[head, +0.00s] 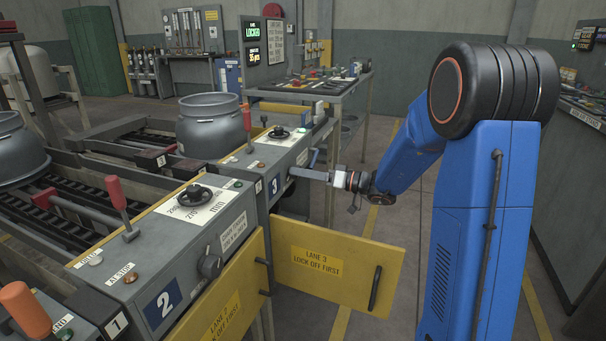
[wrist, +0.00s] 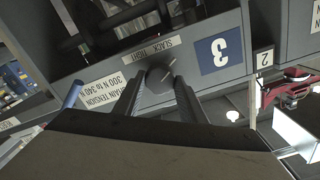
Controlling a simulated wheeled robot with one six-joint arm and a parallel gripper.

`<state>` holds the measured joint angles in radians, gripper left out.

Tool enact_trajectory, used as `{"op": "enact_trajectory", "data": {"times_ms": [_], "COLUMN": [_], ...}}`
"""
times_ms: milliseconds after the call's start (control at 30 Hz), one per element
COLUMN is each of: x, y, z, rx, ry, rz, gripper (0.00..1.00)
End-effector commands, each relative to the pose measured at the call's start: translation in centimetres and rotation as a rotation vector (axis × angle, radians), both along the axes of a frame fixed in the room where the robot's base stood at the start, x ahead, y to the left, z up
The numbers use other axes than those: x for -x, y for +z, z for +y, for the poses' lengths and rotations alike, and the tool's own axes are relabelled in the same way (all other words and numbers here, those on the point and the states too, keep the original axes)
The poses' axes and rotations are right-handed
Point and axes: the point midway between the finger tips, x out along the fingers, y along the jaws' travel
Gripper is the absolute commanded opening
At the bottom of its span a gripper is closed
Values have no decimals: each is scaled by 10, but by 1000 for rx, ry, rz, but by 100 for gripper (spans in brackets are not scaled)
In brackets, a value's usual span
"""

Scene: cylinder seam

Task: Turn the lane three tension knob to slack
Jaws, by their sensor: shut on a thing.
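The lane three tension knob (wrist: 161,80) is a dark round knob with a pale pointer line. In the wrist view it sits below a label (wrist: 161,48) reading SLACK and TIGHT, beside the blue number 3 plate (wrist: 219,50). My gripper (wrist: 160,86) has one finger on each side of it and is shut on it. In the head view my gripper (head: 297,172) reaches the front of the grey lane 3 box (head: 283,160) from the right. The knob is hidden there. Which label the pointer lies nearest, I cannot tell for sure.
Floor is clear behind my arm.

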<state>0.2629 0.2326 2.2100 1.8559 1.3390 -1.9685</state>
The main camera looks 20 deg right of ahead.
Motion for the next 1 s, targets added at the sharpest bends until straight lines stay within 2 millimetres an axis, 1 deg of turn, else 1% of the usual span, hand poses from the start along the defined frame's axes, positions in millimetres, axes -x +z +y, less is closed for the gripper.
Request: {"op": "enact_trajectory", "data": {"times_ms": [100, 133, 200, 500, 633, 767, 1000], "x": [1, 1, 1, 1, 4, 14, 39], "y": [-2, -2, -2, -1, -1, -1, -1], "z": [0, 0, 0, -1, -7, -21, -55], "rx": [1, 1, 1, 0, 0, -1, 0], "ry": [1, 1, 1, 0, -2, -2, -4], "rz": [4, 4, 4, 1, 1, 2, 1], "gripper": [15, 42, 56, 56, 56, 56, 56]}}
